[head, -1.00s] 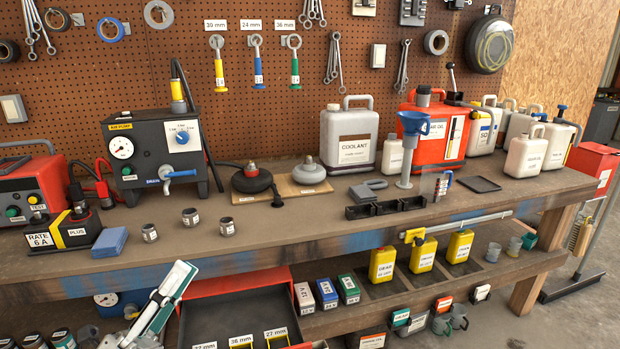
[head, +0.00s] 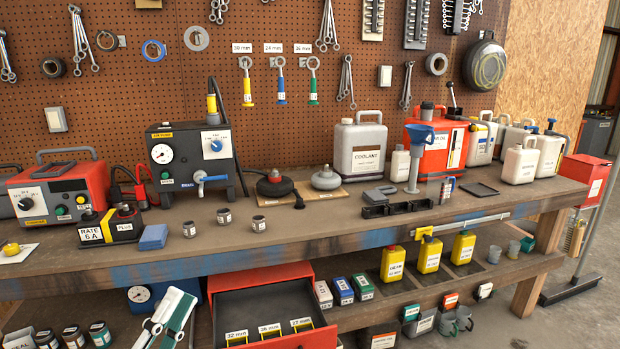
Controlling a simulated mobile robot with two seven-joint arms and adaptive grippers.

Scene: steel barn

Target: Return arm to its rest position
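My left arm's white and teal end, with its gripper (head: 168,320), shows at the bottom left of the head view. It is in front of the workbench (head: 330,245) and below the benchtop, left of the open red drawer (head: 320,338). It is cut off by the bottom edge, and I cannot make out whether the fingers are open or shut. I see nothing clearly held in it. My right arm and gripper are not in view.
The red drawer stands pulled out near my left gripper. Several small jars (head: 73,336) stand low at the left. The benchtop holds an air pump (head: 190,160), a blue block (head: 153,237) and a coolant jug (head: 360,148). Open floor (head: 590,310) shows at the right.

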